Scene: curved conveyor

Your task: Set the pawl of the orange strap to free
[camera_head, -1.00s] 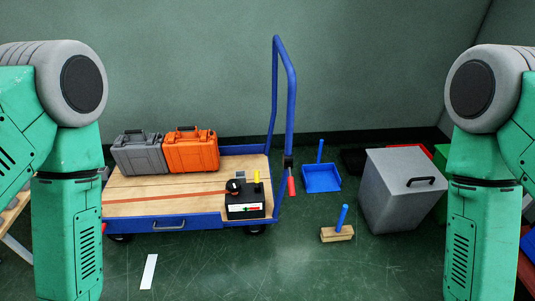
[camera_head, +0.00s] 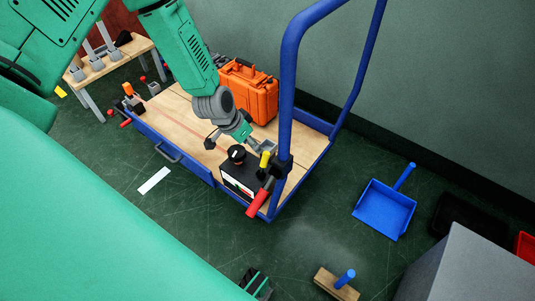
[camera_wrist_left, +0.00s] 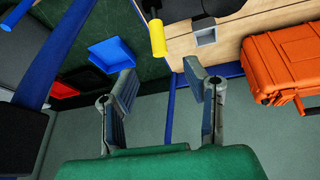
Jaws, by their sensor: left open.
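The strap unit is a black box (camera_head: 238,178) with a black knob (camera_head: 237,153), a yellow-tipped lever (camera_head: 265,160) and a coloured label, at the near end of the cart deck. The orange strap (camera_head: 222,149) runs along the deck to it, partly hidden by my arm. My left gripper (camera_head: 238,143) is open and empty, just above and behind the box. In the left wrist view, its two fingers (camera_wrist_left: 160,88) are spread, with the yellow lever (camera_wrist_left: 157,38) beyond them, apart from both. A dark and green part at the head view's bottom edge seems to be my right gripper (camera_head: 258,284).
An orange case (camera_head: 250,92) stands on the deck behind my left gripper. A blue dustpan (camera_head: 384,210), a brush (camera_head: 338,284) and a grey bin (camera_head: 465,268) are on the floor.

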